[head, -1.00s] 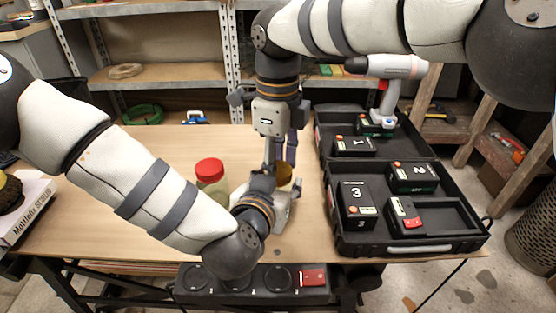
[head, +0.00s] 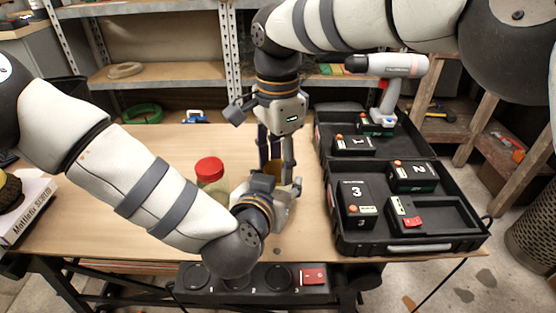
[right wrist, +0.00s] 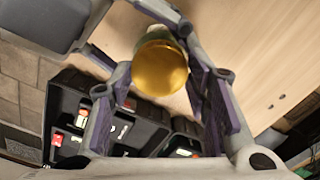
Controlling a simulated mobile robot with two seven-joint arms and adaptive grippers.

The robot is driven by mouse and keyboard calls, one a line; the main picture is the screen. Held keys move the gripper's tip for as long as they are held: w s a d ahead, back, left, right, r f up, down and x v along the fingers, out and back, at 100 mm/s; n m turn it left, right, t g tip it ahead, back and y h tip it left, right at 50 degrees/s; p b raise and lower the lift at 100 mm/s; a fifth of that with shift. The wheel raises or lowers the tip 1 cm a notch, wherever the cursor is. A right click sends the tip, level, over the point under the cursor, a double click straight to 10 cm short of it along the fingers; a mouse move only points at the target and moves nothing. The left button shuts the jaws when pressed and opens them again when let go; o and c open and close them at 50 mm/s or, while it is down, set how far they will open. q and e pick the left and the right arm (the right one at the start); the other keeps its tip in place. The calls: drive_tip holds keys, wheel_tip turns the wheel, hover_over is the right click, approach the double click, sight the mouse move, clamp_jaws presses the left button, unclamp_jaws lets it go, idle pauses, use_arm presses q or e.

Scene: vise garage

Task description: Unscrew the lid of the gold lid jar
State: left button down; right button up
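The gold lid (right wrist: 160,68) shows round and face-on in the right wrist view, on the jar whose body is mostly hidden. In the head view only a bit of the gold lid (head: 272,167) shows behind my right fingers. My right gripper (head: 276,172) points down over the jar. In the right wrist view its purple-padded fingers stand apart on both sides of the lid, with a visible gap. My left gripper (head: 275,192) is low at the jar, in front of it; its grip on the jar is hidden.
A red-lidded jar (head: 210,176) stands close on the left. An open black case (head: 455,215) with numbered boxes and a drill (head: 388,85) fills the right of the wooden table (head: 130,145). A book box (head: 30,208) lies at the left edge. The table's back left is clear.

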drive_tip(key=shift+o, duration=1.3)
